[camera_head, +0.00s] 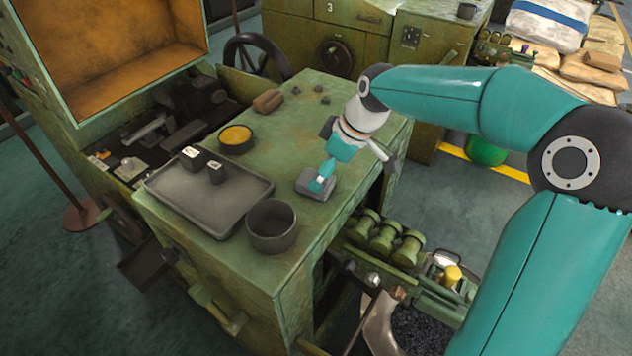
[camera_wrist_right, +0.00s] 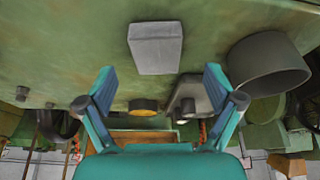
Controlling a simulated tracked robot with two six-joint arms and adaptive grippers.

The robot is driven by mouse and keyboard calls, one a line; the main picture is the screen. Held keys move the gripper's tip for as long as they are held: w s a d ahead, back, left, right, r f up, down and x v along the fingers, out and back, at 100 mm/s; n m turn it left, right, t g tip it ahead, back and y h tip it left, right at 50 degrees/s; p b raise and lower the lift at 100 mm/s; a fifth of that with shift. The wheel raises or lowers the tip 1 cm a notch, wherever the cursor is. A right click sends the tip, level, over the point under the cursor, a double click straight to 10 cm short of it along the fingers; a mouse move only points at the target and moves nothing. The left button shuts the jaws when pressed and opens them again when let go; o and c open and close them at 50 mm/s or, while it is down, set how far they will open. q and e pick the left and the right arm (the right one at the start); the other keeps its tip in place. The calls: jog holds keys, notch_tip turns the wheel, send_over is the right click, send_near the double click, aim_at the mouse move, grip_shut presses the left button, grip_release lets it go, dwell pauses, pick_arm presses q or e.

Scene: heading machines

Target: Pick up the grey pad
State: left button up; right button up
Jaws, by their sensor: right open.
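The grey pad (camera_head: 308,187) lies flat on the green machine top, right of the tray, partly covered by my right gripper (camera_head: 323,178) in the head view. In the right wrist view the pad (camera_wrist_right: 155,47) is a plain grey block, ahead of and between the fingers. My right gripper (camera_wrist_right: 160,78) is open and empty, pointing down close over the pad. A gap to the pad is hard to judge. My left gripper does not show.
A dark tray (camera_head: 174,207) with two small black-and-white blocks lies left of the pad. A dark round bowl (camera_head: 272,227) stands nearer. A bowl with orange contents (camera_head: 236,138) and a brown block (camera_head: 268,101) sit farther back. The top's far right area is mostly clear.

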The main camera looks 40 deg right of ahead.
aim_at(302, 184)
jog(key=x, duration=0.2)
jog(key=p+x, duration=0.1)
jog(key=x, duration=0.2)
jog(key=shift+w+d+r, duration=0.1)
jog(key=shift+w+d, duration=0.05)
jog(key=shift+w, duration=0.05)
jog(key=c, duration=1.2)
